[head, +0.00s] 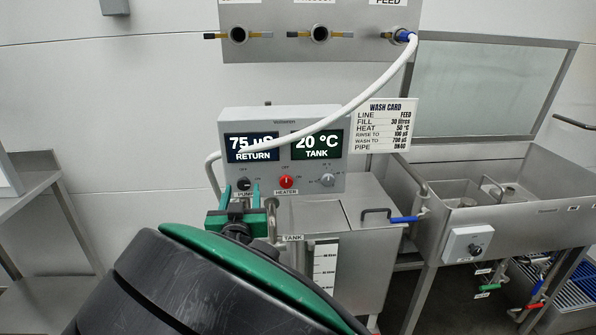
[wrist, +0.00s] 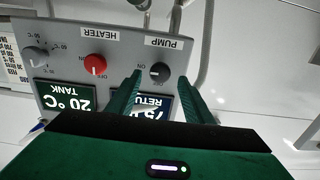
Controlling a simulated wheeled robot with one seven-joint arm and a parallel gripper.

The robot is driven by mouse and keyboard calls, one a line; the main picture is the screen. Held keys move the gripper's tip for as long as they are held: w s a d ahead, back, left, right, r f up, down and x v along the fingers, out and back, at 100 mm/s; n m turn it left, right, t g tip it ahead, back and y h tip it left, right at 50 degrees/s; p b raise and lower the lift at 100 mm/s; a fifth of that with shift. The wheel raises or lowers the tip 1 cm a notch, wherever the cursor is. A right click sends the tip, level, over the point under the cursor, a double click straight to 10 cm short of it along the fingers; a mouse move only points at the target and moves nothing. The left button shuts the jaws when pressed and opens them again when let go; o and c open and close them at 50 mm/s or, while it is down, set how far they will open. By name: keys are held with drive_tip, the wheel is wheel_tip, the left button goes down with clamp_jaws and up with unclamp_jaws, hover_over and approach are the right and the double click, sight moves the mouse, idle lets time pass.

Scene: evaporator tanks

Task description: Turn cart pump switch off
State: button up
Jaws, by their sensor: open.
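The pump switch (wrist: 159,72) is a small black round knob on the grey control box (head: 233,117). It also shows in the head view (head: 243,184), just above my gripper. In the wrist view the box appears upside down, and the knob's pale mark seems to lie on the side of the ON lettering. My gripper (head: 237,207) is open and empty. In the wrist view its two green fingers (wrist: 160,88) lie either side of the knob in the picture; whether they touch it I cannot tell.
The red heater knob (wrist: 95,65) sits beside the pump knob, with a grey temperature knob (head: 327,180) beyond. A white hose (head: 375,85) crosses before the displays. The steel tank (head: 365,240) and its blue-handled valve (head: 404,219) stand below right.

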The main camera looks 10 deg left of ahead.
sight(244, 185)
drive_tip(key=shift+x, duration=1.65)
drive_tip(key=c, duration=1)
